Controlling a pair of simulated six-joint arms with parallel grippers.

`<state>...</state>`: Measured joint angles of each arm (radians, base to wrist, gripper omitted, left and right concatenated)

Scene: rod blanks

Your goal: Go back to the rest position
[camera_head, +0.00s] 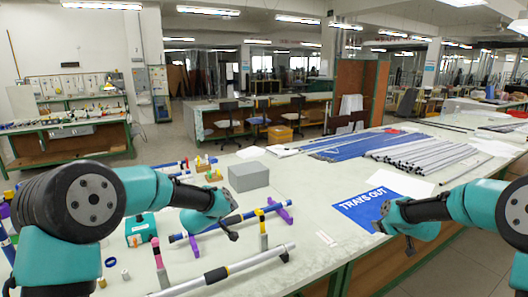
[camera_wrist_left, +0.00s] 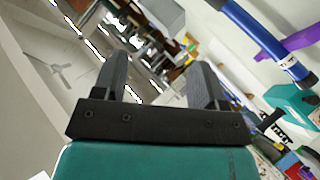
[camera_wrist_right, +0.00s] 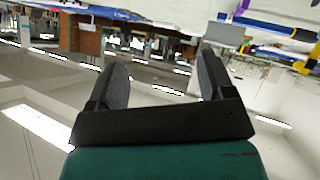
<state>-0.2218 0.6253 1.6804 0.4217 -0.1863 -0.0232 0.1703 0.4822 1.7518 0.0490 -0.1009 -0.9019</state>
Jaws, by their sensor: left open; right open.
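My left gripper (camera_head: 226,222) is open and empty above the table, just left of the blue rod (camera_head: 245,215). In the left wrist view its two fingers (camera_wrist_left: 158,80) are apart with nothing between them. My right gripper (camera_head: 393,222) is open and empty by the blue "TRAYS OUT" mat (camera_head: 362,204), covering part of that mat's right edge. In the right wrist view its fingers (camera_wrist_right: 163,82) are spread, with only the room behind them.
A grey block (camera_head: 248,176) stands mid-table. A silver rod (camera_head: 225,273) rests on supports at the front. A purple support (camera_head: 284,211) holds the blue rod's end. Grey rods (camera_head: 425,155) lie at the back right.

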